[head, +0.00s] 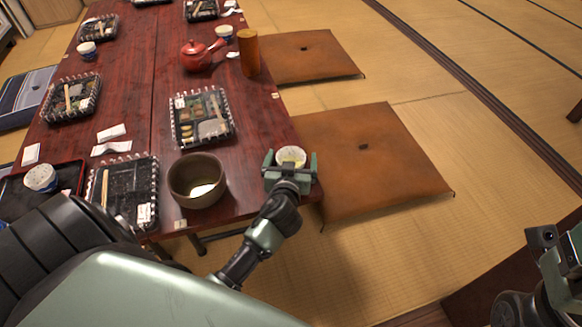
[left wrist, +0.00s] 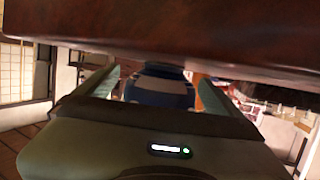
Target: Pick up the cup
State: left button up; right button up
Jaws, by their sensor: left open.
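The cup (head: 291,156) stands at the right edge of the red-brown table, with a pale inside showing. In the left wrist view the cup (left wrist: 160,90) is blue and white and sits between the two fingers. My left gripper (head: 290,163) is open, with one finger on each side of the cup. Whether the fingers touch it I cannot tell. The gripper hides the cup's lower part in the head view. My right gripper (head: 560,250) is partly cut off at the right edge, away from the table, and its jaws are unclear.
A brown bowl (head: 197,180) stands left of the cup. Lunch trays (head: 202,117), a red teapot (head: 197,56), a brown cylinder (head: 249,52) and other cups (head: 41,177) share the table. Brown cushions (head: 372,160) lie on the tatami to the right, which is otherwise open.

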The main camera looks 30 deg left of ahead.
pick_arm(q)
jog(key=shift+w+a+f, duration=0.1)
jog(key=shift+w+a, duration=0.15)
jog(key=shift+w, duration=0.2)
jog(key=c, duration=1.5)
jog(key=shift+c, duration=0.3)
jog(key=shift+r, duration=0.2)
